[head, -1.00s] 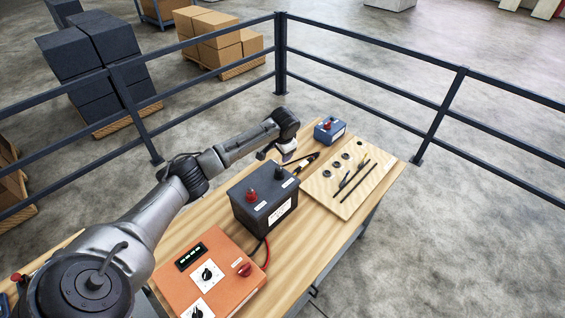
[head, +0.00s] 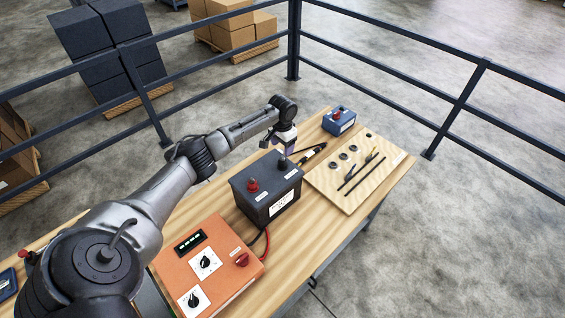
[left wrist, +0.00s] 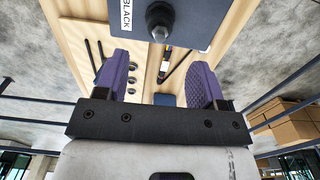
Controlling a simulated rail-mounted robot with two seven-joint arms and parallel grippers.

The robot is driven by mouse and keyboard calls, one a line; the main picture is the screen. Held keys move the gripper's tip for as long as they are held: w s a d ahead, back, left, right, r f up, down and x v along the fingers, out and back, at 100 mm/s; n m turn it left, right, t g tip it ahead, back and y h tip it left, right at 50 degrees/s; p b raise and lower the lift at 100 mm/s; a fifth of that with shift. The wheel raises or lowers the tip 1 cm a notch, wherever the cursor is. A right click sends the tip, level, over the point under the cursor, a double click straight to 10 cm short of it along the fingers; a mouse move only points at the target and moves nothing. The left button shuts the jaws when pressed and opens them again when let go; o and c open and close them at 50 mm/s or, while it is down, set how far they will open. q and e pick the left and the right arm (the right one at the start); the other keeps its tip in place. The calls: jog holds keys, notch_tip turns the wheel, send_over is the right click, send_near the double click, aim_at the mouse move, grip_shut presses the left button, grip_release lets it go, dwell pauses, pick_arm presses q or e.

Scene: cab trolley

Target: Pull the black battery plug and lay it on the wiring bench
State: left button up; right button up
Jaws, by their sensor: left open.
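The black plug (head: 283,163) stands upright on top of the dark battery (head: 267,190), at its right rear corner in the head view. The red plug (head: 252,186) is on the same battery. My left gripper (head: 289,148) hangs just behind and above the black plug. In the left wrist view, my left gripper (left wrist: 160,78) has its two purple fingers wide apart with nothing between them. The black plug (left wrist: 160,20) shows beyond the fingertips, beside a label reading BLACK. The wiring bench (head: 318,218) is a wooden top under the battery. My right gripper is not in view.
An orange charger box (head: 208,262) stands in front of the battery. A wiring board (head: 340,190) with rings and rods lies to the right, and a small blue battery (head: 338,121) stands behind. Dark railing (head: 293,50) encloses the bench. Bare wood lies right of the battery.

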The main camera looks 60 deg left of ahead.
aim_at(283, 157)
pick_arm(q)
jog(key=shift+f+b, duration=2.7)
jog(key=shift+b, duration=0.2)
jog(key=shift+f+b, duration=0.3)
jog(key=shift+f, duration=1.4)
jog(key=shift+p, duration=0.75)
grip_shut()
jog(key=shift+r, duration=0.15)
jog(key=shift+r+p, duration=2.9)
jog(key=shift+p, duration=0.5)
